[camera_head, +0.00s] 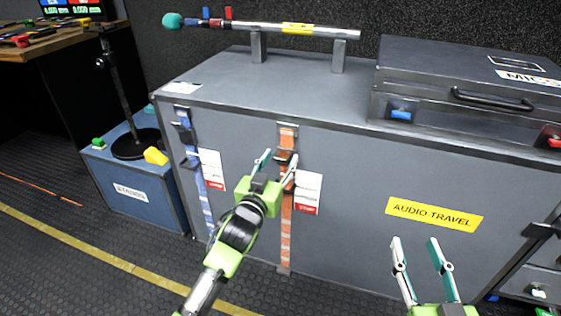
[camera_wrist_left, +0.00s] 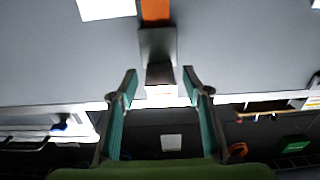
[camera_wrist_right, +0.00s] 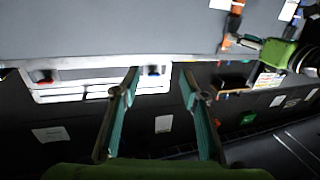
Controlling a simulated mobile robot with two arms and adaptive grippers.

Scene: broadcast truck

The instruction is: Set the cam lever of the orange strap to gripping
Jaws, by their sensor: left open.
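The orange strap (camera_head: 286,230) runs down the front of the grey case, with a dark metal cam buckle and lever (camera_head: 284,155) near its top. My left gripper (camera_head: 276,160) is open in front of this buckle, its fingers either side of the lever area. In the left wrist view the orange strap (camera_wrist_left: 155,10) enters a grey metal buckle (camera_wrist_left: 157,45), whose lower end lies between the fingertips; contact is not clear. My right gripper (camera_head: 415,243) is open and empty in front of the case, right of the strap.
A blue strap (camera_head: 203,195) with its own buckle hangs to the left. White-and-red tags hang beside both straps. A microphone boom (camera_head: 260,27) rests on stands on the grey case (camera_head: 350,215); a blue box (camera_head: 130,190) stands at its left.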

